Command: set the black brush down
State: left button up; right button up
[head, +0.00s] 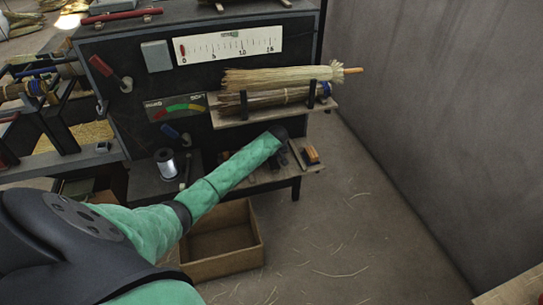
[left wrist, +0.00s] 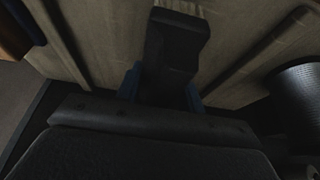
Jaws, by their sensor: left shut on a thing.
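The black brush (left wrist: 176,42) shows in the left wrist view as a dark block with a narrower upper part. My left gripper (left wrist: 161,90) is shut on it, with blue finger parts on either side of the block. Behind the brush is the pale wooden top of the low bench (left wrist: 105,35); whether the brush touches it I cannot tell. In the head view my green-sleeved left arm reaches the low bench (head: 262,181), and its dark wrist hides most of the gripper and brush. My right gripper is not in view.
A brush with a wooden back (head: 311,155) lies at the bench's right end. Straw bundles (head: 280,77) rest on the rack above. A silver spool (head: 167,163) stands left of my arm. The floor at right is mostly clear, with loose straws.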

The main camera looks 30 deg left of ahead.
pick_arm(q)
jog(key=o, duration=1)
jog(key=shift+o, duration=0.2)
jog(key=shift+r, duration=0.1)
